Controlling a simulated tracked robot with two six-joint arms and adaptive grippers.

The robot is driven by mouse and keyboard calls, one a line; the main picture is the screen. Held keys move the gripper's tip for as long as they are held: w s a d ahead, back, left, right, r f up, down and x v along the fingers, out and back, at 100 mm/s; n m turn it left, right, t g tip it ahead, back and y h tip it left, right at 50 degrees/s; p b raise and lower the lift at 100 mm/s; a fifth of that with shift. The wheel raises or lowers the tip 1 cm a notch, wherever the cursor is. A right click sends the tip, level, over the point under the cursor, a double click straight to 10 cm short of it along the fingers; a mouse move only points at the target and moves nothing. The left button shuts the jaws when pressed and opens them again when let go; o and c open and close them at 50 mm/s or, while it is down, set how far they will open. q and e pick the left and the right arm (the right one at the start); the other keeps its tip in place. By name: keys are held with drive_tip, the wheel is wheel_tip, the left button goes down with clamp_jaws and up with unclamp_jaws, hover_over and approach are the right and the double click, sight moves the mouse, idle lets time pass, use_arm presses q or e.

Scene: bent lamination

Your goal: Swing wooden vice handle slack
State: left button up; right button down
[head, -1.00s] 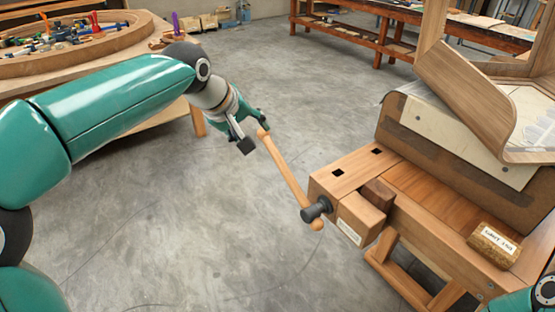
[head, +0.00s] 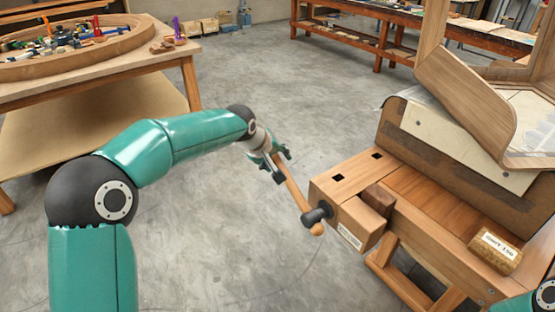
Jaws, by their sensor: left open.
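The wooden vice handle (head: 296,192) is a pale rod that slants from upper left to lower right. Its lower knob hangs below the dark vice screw (head: 317,213) at the front of the wooden vice jaw (head: 359,223). My left gripper (head: 281,166) is open at the handle's upper part, with a dark fingertip seen on each side of the rod. The gripper partly hides the handle's upper end. I cannot tell whether the fingers touch it. Of my right arm only a piece shows at the lower right corner; its gripper is out of view.
A table (head: 120,77) with a wooden ring and tools stands at the upper left. Grey floor (head: 230,255) is clear below my left arm.

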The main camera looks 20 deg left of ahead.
use_arm(q)
drive_tip(key=shift+w, duration=0.1)
clamp_jaws()
drive_tip(key=shift+d+f, duration=0.1)
idle(0.3)
